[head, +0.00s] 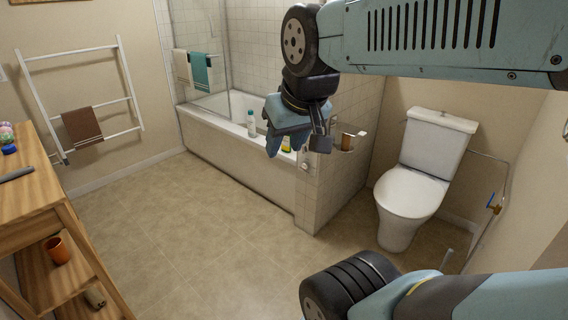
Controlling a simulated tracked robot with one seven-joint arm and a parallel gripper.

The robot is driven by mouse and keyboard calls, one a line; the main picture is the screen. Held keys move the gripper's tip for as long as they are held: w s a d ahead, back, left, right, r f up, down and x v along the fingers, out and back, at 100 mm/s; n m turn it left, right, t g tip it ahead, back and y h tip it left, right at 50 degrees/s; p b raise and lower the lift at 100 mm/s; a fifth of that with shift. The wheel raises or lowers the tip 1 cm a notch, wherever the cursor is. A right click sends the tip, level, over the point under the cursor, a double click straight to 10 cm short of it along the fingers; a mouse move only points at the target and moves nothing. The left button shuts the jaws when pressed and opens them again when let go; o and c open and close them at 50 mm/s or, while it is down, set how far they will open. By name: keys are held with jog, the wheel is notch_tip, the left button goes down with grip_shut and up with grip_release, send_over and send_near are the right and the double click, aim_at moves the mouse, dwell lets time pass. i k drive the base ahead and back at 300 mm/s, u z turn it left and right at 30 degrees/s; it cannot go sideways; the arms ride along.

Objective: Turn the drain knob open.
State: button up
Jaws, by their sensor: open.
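My gripper (297,142) hangs from the raised arm at upper centre, its fingers pointing down and apart, with nothing seen between them. In the picture it overlaps the near end of the white bathtub (220,130) and the tiled half wall. No part is clearly recognisable as the drain knob. A small pale fitting (305,166) shows on the tiled end just below my gripper; I cannot tell what it is. A brass valve with a blue handle (493,206) sits on the thin pipe along the right wall, well apart from my gripper.
A white toilet (408,192) stands right of the tiled half wall (330,190). Bottles, including a white one (251,123), stand on the tub rim. A wooden shelf unit (35,205) is at left, a towel rack (85,95) behind. The beige floor (190,235) between is clear.

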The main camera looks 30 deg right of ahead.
aim_at(304, 166)
jog(key=u, duration=0.05)
jog(key=i, duration=1.2)
jog(key=z, duration=0.6)
